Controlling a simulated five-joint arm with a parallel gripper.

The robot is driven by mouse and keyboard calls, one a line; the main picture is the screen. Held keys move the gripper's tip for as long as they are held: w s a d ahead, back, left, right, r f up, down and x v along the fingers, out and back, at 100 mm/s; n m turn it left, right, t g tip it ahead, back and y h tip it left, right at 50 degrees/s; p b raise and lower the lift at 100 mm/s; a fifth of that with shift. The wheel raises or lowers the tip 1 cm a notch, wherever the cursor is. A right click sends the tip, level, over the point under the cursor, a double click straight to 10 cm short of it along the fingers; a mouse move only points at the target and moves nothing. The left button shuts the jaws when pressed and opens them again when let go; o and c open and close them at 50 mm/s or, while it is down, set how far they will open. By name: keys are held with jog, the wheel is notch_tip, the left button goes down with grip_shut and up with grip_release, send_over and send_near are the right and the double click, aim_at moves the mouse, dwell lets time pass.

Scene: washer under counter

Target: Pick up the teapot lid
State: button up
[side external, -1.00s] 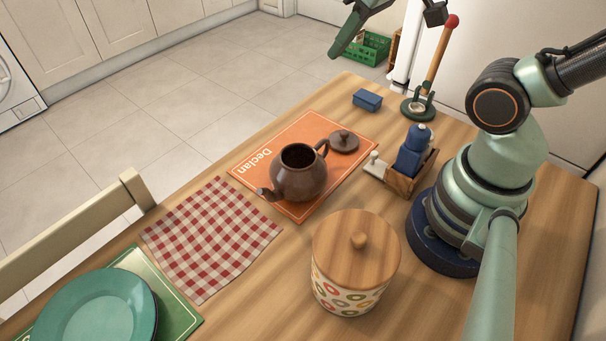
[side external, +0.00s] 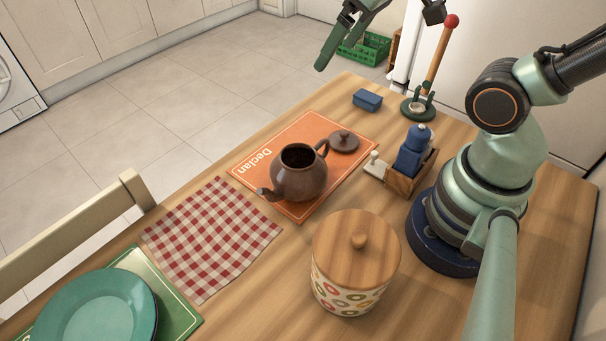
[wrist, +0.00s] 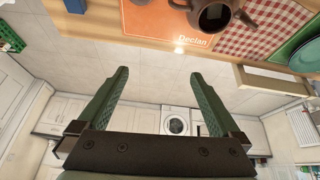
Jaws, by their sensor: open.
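The brown teapot lid (side external: 344,141) lies on the orange placemat (side external: 318,130), right of and behind the teapot. The brown teapot (side external: 299,174) stands upright and uncovered on the same mat; part of it shows at the top of the wrist view (wrist: 215,14). In the wrist view a brown edge at the top may be the lid, but it is cut off. My gripper (wrist: 156,95) is open and empty, with its two green fingers apart. In the side view my gripper (side external: 328,48) is high beyond the table's far edge, well away from the lid.
A blue box (side external: 367,100), a red-topped stand (side external: 420,100) and a wooden caddy (side external: 405,176) with a blue bottle stand right of the lid. A lidded jar (side external: 356,265), checked cloth (side external: 212,235) and green plate (side external: 100,312) are nearer the camera.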

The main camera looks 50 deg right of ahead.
notch_tip(320, 180, down, 5)
jog(key=w+d+n+g, duration=0.1)
jog(key=d+n+g, duration=0.2)
jog(key=n, duration=0.3)
jog(key=n+g, duration=0.2)
jog(key=n, duration=0.7)
send_near(345, 132)
jog(key=f, duration=0.4)
jog(key=shift+w+a+f, duration=0.1)
jog(key=shift+a+f, duration=0.1)
jog(key=shift+f, duration=0.1)
jog(key=shift+w+d+f, duration=0.1)
jog(key=shift+f, duration=1.3)
jog(key=shift+d+f, duration=0.1)
jog(key=shift+f, duration=1.3)
jog(key=c, duration=1)
jog(key=shift+r, duration=0.1)
jog(key=shift+c, duration=0.2)
